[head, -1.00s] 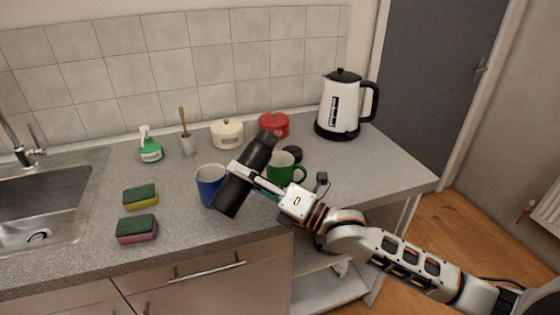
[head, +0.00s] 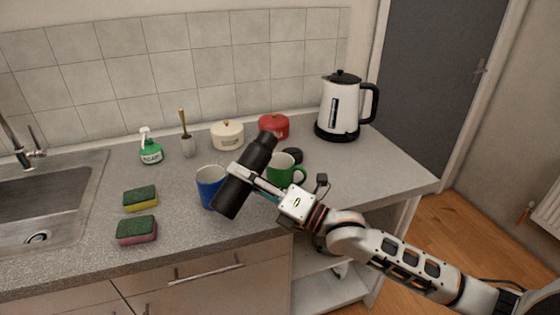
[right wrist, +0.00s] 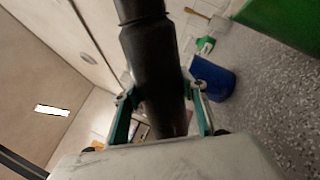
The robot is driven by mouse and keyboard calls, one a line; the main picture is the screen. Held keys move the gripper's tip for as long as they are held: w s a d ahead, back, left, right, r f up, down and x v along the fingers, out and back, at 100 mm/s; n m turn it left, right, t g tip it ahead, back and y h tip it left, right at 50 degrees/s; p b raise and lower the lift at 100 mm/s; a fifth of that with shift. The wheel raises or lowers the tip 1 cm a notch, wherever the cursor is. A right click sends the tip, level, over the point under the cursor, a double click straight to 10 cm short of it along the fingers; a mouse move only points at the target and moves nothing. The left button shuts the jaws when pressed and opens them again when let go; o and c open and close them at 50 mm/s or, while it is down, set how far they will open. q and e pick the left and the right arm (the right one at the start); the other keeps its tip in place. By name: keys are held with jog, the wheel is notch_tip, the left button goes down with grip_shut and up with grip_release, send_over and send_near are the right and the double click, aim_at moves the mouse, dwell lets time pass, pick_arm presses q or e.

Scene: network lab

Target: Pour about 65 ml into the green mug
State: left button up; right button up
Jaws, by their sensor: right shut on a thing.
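My right gripper (head: 247,179) is shut on a black bottle (head: 235,190), a dark cylinder with a narrower neck. The bottle is tilted, its narrow end up and to the right, near the green mug (head: 279,168). It also shows between the fingers in the right wrist view (right wrist: 152,70). The green mug stands upright on the counter behind the gripper, its handle to the right; its inside is not clear. In the right wrist view only part of the green mug (right wrist: 285,25) shows at the top right. No stream of liquid is visible. My left gripper is not in view.
A blue mug (head: 209,184) stands just left of the bottle, and a small black lid (head: 293,154) lies behind the green mug. Cream (head: 228,134) and red (head: 274,125) pots and a kettle (head: 338,108) stand at the back. Two sponges (head: 137,230) lie left; the counter's right is clear.

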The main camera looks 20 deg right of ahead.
aim_at(250, 152)
dwell(0.7)
